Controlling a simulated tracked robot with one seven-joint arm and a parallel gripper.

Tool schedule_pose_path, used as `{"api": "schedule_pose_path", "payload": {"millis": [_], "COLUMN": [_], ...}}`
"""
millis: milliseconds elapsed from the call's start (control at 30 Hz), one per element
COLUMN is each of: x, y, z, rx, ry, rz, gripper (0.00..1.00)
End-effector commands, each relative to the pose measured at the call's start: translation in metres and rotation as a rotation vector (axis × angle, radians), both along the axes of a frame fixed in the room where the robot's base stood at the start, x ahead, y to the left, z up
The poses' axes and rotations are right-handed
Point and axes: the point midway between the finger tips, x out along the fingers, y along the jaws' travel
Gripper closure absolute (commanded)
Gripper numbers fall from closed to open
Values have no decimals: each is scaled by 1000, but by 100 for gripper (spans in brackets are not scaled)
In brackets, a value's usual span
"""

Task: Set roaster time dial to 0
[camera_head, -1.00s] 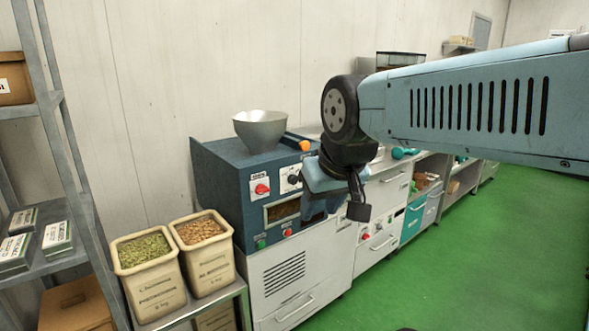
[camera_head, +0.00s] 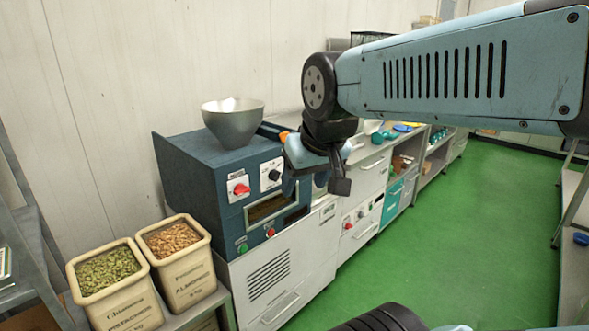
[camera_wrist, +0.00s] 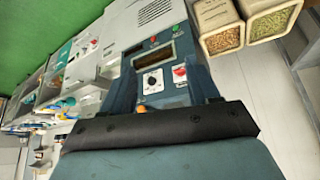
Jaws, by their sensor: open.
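The roaster is a dark blue box (camera_head: 185,165) with a metal funnel on top, left of centre in the head view. Its front has a red knob (camera_head: 240,189) and a black dial (camera_head: 271,175), each on a white plate. The labels are too small to read, so I cannot tell which is the time dial or its setting. In the wrist view the black dial (camera_wrist: 152,82) and red knob (camera_wrist: 180,73) show upside down. My gripper (camera_head: 314,184) is open and empty, to the right of the dial in the head view, apparently apart from it. Its fingertips are unclear.
Bins of pistachios (camera_head: 110,272) and almonds (camera_head: 172,240) stand left of the roaster. A green button (camera_head: 243,248) and red button (camera_head: 270,232) sit low on its front. Cabinets (camera_head: 362,180) line the wall to the right. The green floor (camera_head: 450,230) is clear in front.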

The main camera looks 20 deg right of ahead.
Motion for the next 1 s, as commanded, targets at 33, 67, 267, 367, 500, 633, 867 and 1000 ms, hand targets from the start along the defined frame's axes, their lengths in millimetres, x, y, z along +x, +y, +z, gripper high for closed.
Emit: {"api": "schedule_pose_path", "payload": {"millis": [33,67,267,367,500,633,867,1000], "x": [11,18,90,126,174,214,274,302], "y": [-9,-15,-57,-80,-111,-138,-182,-205], "z": [0,1,4,4,1,-6,-30,-50], "rx": [-14,-23,-118,-165,-221,-262,-292,-281], "ry": [-12,-24,-146,-211,-300,-379,-511,-588], "rz": [-12,-21,-71,-83,-79,-58,9,63], "gripper": [34,33,33,33,33,33,33,33]}}
